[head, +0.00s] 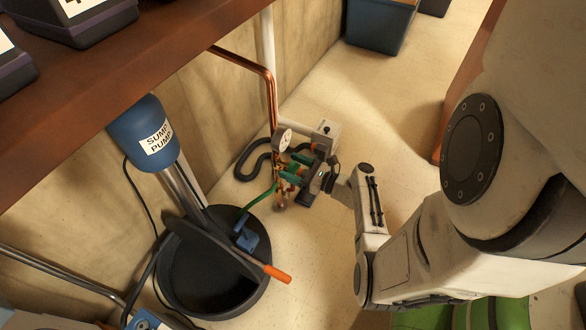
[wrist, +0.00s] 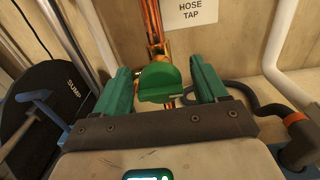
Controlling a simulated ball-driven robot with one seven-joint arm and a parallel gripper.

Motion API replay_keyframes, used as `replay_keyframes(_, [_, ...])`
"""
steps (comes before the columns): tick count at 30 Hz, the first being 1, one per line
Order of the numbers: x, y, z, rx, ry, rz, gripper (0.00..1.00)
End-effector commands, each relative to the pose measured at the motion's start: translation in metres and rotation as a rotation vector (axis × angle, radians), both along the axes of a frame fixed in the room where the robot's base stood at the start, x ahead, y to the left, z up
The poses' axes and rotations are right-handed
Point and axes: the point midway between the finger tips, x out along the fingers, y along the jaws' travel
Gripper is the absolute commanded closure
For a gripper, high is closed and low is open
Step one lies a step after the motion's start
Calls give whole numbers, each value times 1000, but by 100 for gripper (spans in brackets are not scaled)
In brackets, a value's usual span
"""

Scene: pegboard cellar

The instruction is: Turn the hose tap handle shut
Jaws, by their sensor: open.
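The hose tap has a green handle (wrist: 160,82), seen in the wrist view below the copper pipe (wrist: 153,25) and a sign reading "HOSE TAP" (wrist: 190,12). My gripper (wrist: 160,70) is open, its two green fingers on the left and right of the handle with a visible gap on each side. I cannot tell how far the handle lies in depth from the fingertips.
A black sump basin (head: 215,307) with an orange-tipped lever (head: 277,273) stands left of the gripper, under a blue sump pump (head: 148,132). A dark hose (head: 245,165) curves by the wall. A brown shelf (head: 120,75) overhangs the upper left.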

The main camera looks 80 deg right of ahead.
Motion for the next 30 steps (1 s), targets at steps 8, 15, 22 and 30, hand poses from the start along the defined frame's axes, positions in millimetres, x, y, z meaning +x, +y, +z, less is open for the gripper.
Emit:
replay_keyframes(8, [2, 0, 0, 0, 0, 1, 28])
replay_keyframes(15, [2, 0, 0, 0, 0, 1, 48])
replay_keyframes(22, [2, 0, 0, 0, 0, 1, 70])
replay_keyframes(30, [2, 0, 0, -6, 2, 1, 81])
